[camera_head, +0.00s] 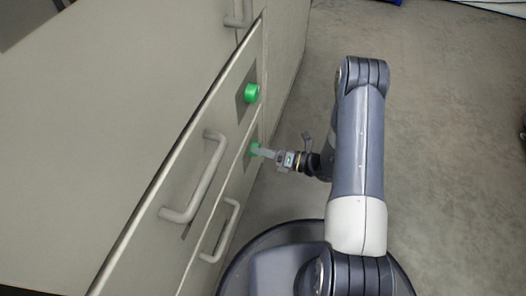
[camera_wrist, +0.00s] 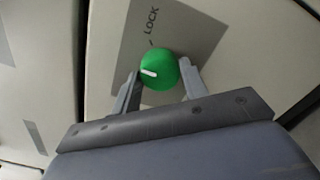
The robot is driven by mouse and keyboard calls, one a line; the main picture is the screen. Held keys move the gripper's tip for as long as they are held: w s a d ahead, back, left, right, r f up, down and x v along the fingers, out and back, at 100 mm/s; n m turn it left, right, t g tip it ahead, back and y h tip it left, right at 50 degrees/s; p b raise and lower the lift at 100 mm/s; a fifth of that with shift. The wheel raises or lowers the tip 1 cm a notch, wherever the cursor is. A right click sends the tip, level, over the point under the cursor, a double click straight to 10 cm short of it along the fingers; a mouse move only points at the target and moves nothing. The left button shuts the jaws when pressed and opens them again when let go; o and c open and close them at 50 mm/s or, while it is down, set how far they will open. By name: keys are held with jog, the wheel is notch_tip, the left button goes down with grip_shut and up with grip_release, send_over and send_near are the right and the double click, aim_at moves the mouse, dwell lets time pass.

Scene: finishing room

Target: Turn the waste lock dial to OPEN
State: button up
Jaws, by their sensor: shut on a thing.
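A round green dial (camera_wrist: 160,68) with a white pointer line sits on a grey plate (camera_wrist: 190,30) in the wrist view. The plate reads LOCK above the dial, with a short tick below the word. The white line points left, turned away from that tick. No OPEN mark shows; part of the plate is hidden by my fingers. My gripper (camera_wrist: 160,76) is shut on the dial, one finger on each side. In the head view my gripper (camera_head: 262,152) reaches from the right to the lower green dial (camera_head: 254,149) on the cabinet front.
Another green dial (camera_head: 251,93) is on the drawer front above. A large bar handle (camera_head: 207,180) and a lower handle (camera_head: 224,232) stick out from the cabinet at the left.

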jog(key=n+b, duration=0.1)
jog(key=n, duration=0.9)
jog(key=shift+n, duration=0.3)
dwell(0.4)
jog(key=o, duration=1)
jog(key=shift+c, duration=0.2)
jog(key=p+v, duration=0.3)
jog(key=v, duration=0.7)
jog(key=shift+d, duration=0.4)
jog(key=shift+s+a, duration=0.1)
